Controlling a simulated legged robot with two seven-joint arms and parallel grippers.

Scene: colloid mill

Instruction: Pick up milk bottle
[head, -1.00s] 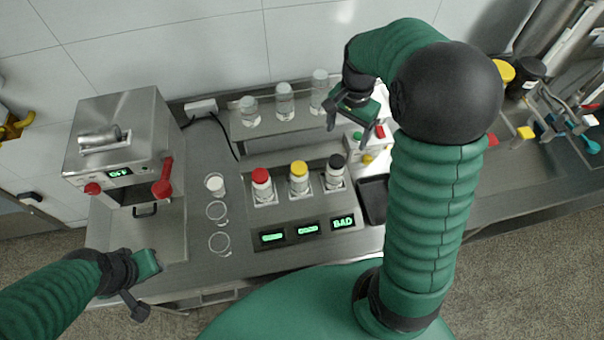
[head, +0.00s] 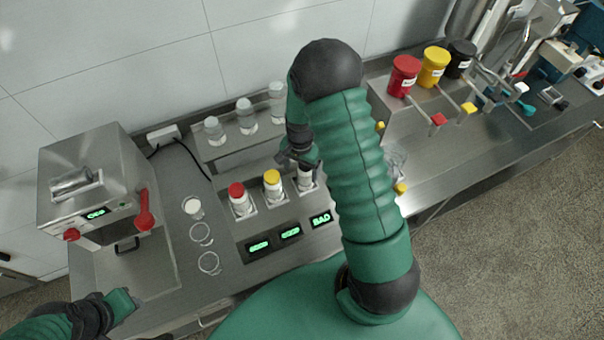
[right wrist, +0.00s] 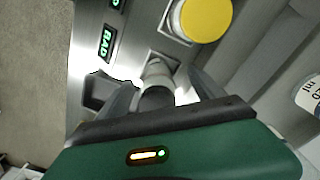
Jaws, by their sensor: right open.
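Three capped bottles stand in a row in a metal rack: a red-capped one (head: 239,200), a yellow-capped one (head: 273,186) and a dark-capped one (head: 305,181). My right gripper (head: 299,162) is open at the top of the dark-capped bottle, which it partly hides. In the right wrist view this bottle (right wrist: 157,72) shows between the two spread fingers, its dark cap close to the palm. I cannot tell whether the fingers touch it. The yellow cap (right wrist: 205,18) is beside them.
Green displays (head: 290,232) sit in front of the rack, the right one reading BAD. Clear-topped bottles (head: 245,115) stand on a raised shelf behind. Glasses (head: 201,234) stand left of the rack, beside a steel machine (head: 90,190). Red, yellow and black containers (head: 433,68) are at the right.

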